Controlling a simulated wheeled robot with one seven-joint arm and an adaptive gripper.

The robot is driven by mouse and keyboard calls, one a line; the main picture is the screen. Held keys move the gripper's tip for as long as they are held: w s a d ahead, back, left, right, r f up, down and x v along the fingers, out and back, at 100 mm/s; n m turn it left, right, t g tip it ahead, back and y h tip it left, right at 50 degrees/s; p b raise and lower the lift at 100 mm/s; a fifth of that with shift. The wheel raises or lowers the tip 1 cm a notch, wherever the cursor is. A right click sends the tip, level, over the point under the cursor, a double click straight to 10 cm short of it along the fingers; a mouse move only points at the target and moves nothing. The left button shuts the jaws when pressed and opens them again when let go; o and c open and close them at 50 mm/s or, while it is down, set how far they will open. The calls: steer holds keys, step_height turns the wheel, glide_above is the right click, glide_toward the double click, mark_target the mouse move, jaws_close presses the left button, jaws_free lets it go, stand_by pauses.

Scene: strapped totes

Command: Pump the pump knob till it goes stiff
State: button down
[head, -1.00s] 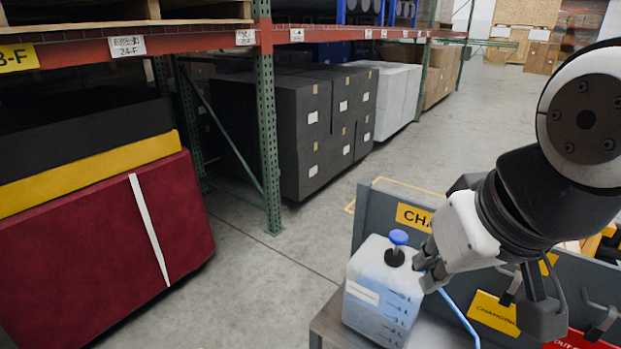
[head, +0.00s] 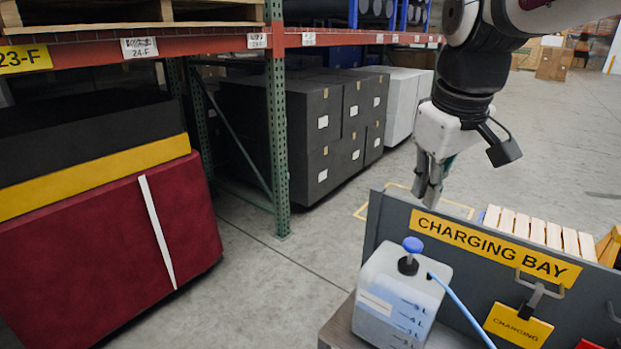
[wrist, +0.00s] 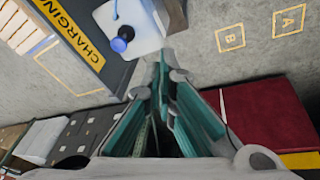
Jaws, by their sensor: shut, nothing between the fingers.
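The pump knob (head: 413,244) is blue and stands on a black collar on top of a translucent tank (head: 398,312) with level marks and bluish liquid. A blue hose (head: 462,309) runs from the tank to the lower right. In the head view my gripper (head: 426,200) points down, above and behind the tank and apart from the knob. It is shut and empty. In the wrist view the knob (wrist: 119,45) shows at the upper left, beyond and left of my fingertips (wrist: 162,65).
The tank stands on a grey stand (head: 345,325) against a dark panel with a yellow CHARGING BAY sign (head: 495,245). Hooks and a yellow tag (head: 518,325) hang on the panel. A wooden pallet (head: 540,230) lies behind it. Racking with a green upright (head: 276,150) is at left; the floor between is clear.

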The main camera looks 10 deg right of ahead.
steer(key=w+d+f+n+g, duration=0.1)
steer(key=w+d+f, duration=0.1)
steer(key=w, duration=0.3)
steer(key=w+d+f+n+g, duration=0.1)
steer(key=w+d+f+n, duration=0.15)
steer(key=w, duration=0.25)
steer(key=n+g+b, duration=0.1)
steer(key=n+b, duration=0.1)
glide_above(413, 244)
step_height(413, 244, down, 6)
steer(key=shift+d+y, duration=0.1)
steer(key=shift+y, duration=0.3)
step_height(413, 244, down, 14)
steer(key=p, duration=0.3)
